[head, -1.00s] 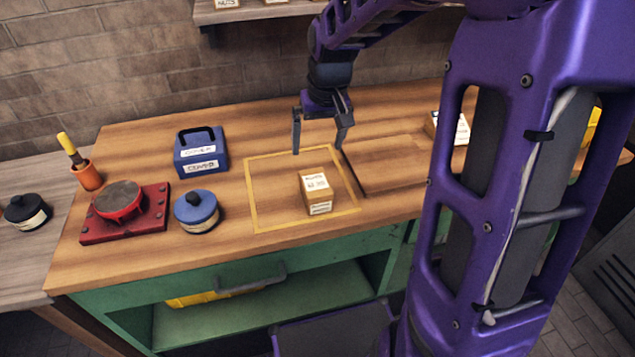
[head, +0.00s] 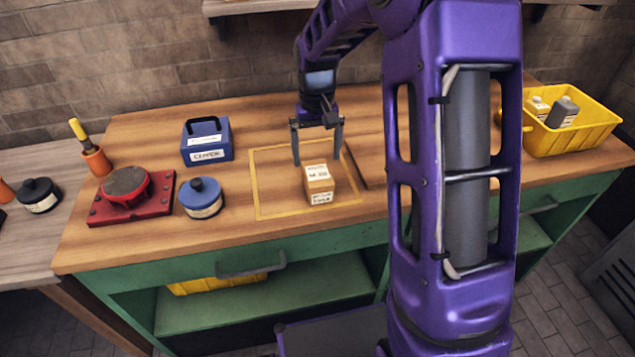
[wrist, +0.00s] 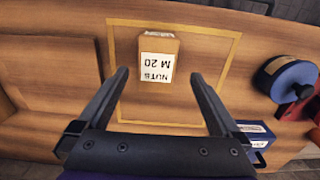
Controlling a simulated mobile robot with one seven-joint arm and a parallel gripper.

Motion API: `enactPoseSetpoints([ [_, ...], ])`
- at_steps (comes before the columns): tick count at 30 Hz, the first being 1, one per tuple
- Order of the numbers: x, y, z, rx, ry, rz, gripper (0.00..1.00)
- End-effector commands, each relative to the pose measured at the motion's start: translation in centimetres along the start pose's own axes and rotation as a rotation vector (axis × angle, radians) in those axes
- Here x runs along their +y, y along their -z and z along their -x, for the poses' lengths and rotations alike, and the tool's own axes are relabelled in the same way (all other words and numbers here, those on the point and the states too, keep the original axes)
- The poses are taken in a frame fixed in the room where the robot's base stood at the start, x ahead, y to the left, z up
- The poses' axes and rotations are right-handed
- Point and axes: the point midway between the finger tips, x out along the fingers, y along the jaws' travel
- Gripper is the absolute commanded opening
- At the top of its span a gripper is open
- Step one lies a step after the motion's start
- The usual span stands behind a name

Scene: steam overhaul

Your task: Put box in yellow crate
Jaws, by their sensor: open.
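The box (head: 318,183) is a small brown carton with white labels, upright inside a yellow outlined square on the wooden bench. In the wrist view the box (wrist: 157,58) shows the label "NUTS M 20" and lies ahead of the fingers, a little left of centre. My gripper (head: 318,160) is open and empty, just behind and above the box, fingers pointing down. In the wrist view my gripper (wrist: 160,85) has its fingers spread wide. The yellow crate (head: 572,130) stands at the bench's right end with a few bottles in it.
A blue case (head: 207,143), a blue round tin (head: 199,198) and a red plate with a round top (head: 128,192) stand left of the square. My arm hides part of the bench between box and crate.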

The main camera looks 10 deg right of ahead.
Motion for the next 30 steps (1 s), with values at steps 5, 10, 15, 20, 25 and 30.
enactPoseSetpoints([
  [5, 0.0, 0.0, -2.0, -0.002, 0.000, 0.001, 1.00],
  [10, 0.1, -0.1, -3.2, -0.002, -0.001, 0.001, 1.00],
  [15, 0.4, -0.2, -5.9, -0.003, 0.000, 0.000, 1.00],
  [20, 0.4, -0.1, -7.3, -0.001, 0.000, 0.000, 1.00],
  [25, 0.4, -0.1, -7.5, 0.001, 0.000, 0.000, 1.00],
  [30, 0.4, -0.1, -7.5, 0.001, 0.000, 0.000, 0.84],
])
